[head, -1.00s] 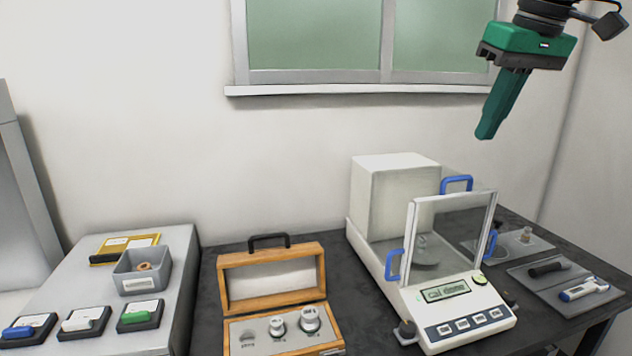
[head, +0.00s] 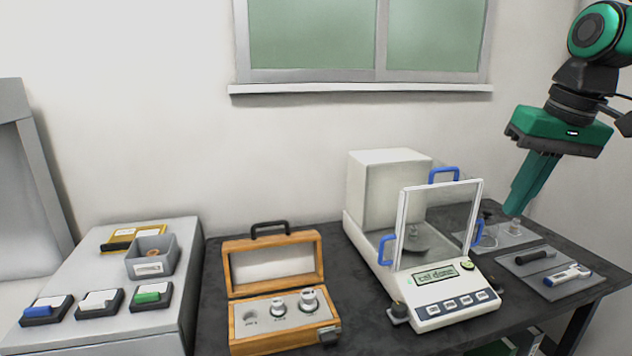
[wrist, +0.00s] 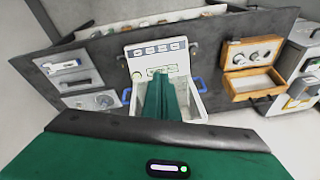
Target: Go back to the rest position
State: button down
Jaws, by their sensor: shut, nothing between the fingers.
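My gripper (head: 514,211) is green, with its fingers together and nothing between them. In the head view it hangs at the right, fingers pointing down and slightly left, in front of the back wall and right of the balance. In the wrist view its green fingers (wrist: 165,88) cover part of the white balance (wrist: 160,49). The balance (head: 455,310) stands on the dark table (head: 380,345) with a clear glass front panel and blue handles. Its display is lit, but I cannot read it surely.
A wooden weight box (head: 272,338) stands open left of the balance. Grey trays with small tools (head: 553,268) lie to its right. A window (head: 365,45) is behind.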

jog(key=s+d+f+m+g, duration=0.1)
jog(key=s+d+f+m, duration=0.2)
jog(key=s+f, duration=0.6)
jog(key=s+d+f+m+g+h, duration=0.1)
jog(key=s+d+f+m, duration=0.2)
jog(key=s+f, duration=0.7)
notch_tip(320, 180, down, 4)
jog(key=shift+s+d+r+g, duration=0.15)
jog(key=shift+d+g, duration=0.25)
jog(key=shift+d, duration=0.25)
jog(key=shift+w+f, duration=0.2)
jog(key=shift+w, duration=0.45)
